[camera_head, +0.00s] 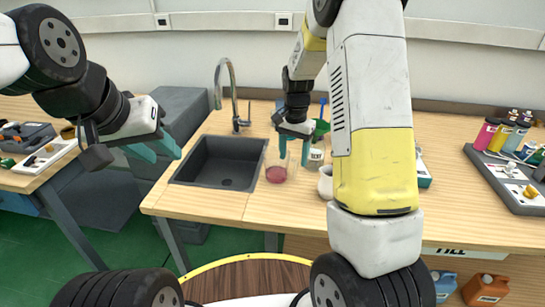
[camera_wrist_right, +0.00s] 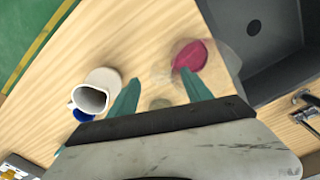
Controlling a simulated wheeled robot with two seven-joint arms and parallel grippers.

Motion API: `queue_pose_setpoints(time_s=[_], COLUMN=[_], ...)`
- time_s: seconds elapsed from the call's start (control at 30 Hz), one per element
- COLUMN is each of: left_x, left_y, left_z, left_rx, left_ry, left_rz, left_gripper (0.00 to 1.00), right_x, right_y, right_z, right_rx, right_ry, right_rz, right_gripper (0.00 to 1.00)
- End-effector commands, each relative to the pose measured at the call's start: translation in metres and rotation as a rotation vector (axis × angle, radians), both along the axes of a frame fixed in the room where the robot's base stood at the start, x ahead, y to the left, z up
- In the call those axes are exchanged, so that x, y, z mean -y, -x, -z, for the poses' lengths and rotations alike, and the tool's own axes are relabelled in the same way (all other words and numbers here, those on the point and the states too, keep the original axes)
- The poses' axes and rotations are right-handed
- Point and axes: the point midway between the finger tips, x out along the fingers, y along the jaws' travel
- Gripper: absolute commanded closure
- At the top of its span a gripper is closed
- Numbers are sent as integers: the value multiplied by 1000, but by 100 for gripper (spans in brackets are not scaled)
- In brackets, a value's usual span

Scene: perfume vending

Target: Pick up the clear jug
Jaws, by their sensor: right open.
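The clear jug (camera_head: 277,168), with pink-red liquid in its bottom, stands on the wooden counter (camera_head: 220,205) just right of the sink. It also shows in the right wrist view (camera_wrist_right: 190,56), its clear wall hard to make out. My right gripper (camera_head: 294,151) is open and empty, pointing down just behind and right of the jug. In the right wrist view the jug lies beyond the right-hand fingertip, outside the gap between the fingers (camera_wrist_right: 158,80). My left gripper (camera_head: 154,149) is open and empty, left of the sink.
A dark sink (camera_head: 225,163) with a tap (camera_head: 229,90) is left of the jug. A white pitcher (camera_head: 326,182) and a labelled jar (camera_head: 315,160) stand close on its right. A tray (camera_head: 505,182) with coloured bottles is far right. The counter front is clear.

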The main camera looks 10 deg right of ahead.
Motion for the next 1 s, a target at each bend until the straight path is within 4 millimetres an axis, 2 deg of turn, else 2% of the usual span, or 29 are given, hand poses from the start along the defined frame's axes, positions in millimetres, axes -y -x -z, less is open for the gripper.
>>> queue_pose_setpoints(time_s=[0.1,0.23,0.53,0.83,1.0], left_x=[0,0,0,0,0], left_y=[0,0,0,0,0], left_z=[0,0,0,0,0], left_rx=[0,0,0,0,0], left_ry=[0,0,0,0,0], left_rz=[0,0,0,0,0], left_gripper=[64,64,64,64,64], right_x=[-2,-1,-2,-1,-2], right_y=[1,0,0,0,0], right_z=[21,36,41,41,40], right_rx=[-5,-3,0,-1,1], right_ry=[0,-1,-1,-1,-1], right_rz=[-1,0,0,-1,-1], right_gripper=[42,42,42,100,100])
